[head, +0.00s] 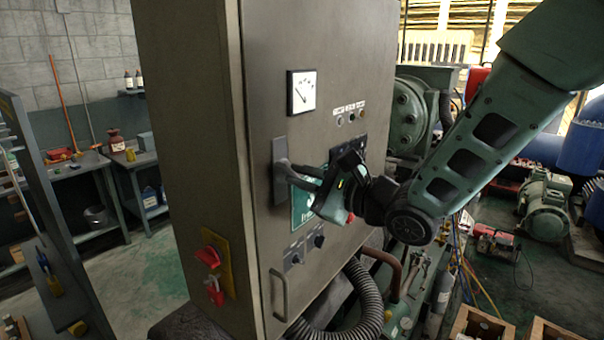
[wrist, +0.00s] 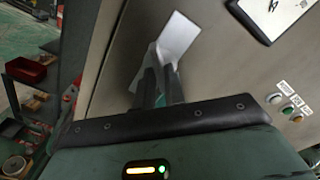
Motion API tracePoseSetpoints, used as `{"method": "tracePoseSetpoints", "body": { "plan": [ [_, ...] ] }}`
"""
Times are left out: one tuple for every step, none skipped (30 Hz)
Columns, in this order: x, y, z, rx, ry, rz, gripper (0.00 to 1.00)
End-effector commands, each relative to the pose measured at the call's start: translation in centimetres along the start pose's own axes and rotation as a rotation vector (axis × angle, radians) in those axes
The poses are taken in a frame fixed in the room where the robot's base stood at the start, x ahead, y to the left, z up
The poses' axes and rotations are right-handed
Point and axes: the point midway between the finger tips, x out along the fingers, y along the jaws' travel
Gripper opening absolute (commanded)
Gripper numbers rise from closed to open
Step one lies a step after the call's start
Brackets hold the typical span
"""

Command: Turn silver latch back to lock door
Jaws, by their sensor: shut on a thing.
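The grey cabinet's door (head: 330,130) looks flush with the cabinet body. The silver latch (head: 279,168) is on the left part of the door, below the gauge. Its plate also shows as a bright piece in the wrist view (wrist: 179,37). My gripper (head: 290,170) reaches in from the right, with its fingers at the latch. In the wrist view its two dark fingers (wrist: 157,84) are close together and shut on the latch handle. The fingers hide most of the handle, so its exact angle is hard to tell.
A gauge (head: 301,92) sits above the latch, and small buttons (head: 350,117) are to the right. A red switch (head: 209,257) is on the cabinet's side. A door handle (head: 279,295) and a black hose (head: 352,305) are below. Machinery crowds the right; floor at left is partly clear.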

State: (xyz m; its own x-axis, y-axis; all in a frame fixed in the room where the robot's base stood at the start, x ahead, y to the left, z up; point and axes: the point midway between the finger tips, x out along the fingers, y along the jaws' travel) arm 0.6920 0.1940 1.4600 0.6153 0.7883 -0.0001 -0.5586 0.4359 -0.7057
Motion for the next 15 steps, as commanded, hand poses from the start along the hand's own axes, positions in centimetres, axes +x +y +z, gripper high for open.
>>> {"method": "tracePoseSetpoints", "body": {
  "plan": [
    [-0.01,0.07,-0.04,0.0,0.001,0.001,0.0],
    [-0.01,0.07,-0.04,0.0,0.001,0.001,0.0],
    [-0.01,0.08,-0.04,0.0,0.001,0.001,0.0],
    [-0.01,0.07,-0.04,-0.001,0.001,0.001,0.0],
    [-0.01,0.06,-0.04,0.001,0.001,0.001,0.0],
    [-0.01,0.04,-0.02,0.006,0.001,0.001,0.0],
    [-0.01,0.02,0.0,0.014,0.001,0.002,0.0],
    [-0.01,-0.01,0.03,0.026,0.001,0.002,0.0],
    [-0.03,-0.07,0.03,0.046,0.002,0.001,0.0],
    [-0.04,-0.12,0.03,0.064,0.002,0.001,0.0],
    [-0.04,-0.12,0.06,0.085,0.002,0.001,0.0],
    [-0.05,-0.1,-0.01,0.118,0.003,0.001,0.0],
    [-0.08,-0.07,-0.17,0.174,0.003,-0.001,0.0],
    [-0.08,-0.06,-0.17,0.222,0.002,-0.002,0.0],
    [-0.07,-0.03,-0.15,0.276,0.001,-0.001,0.0]
  ]
}}
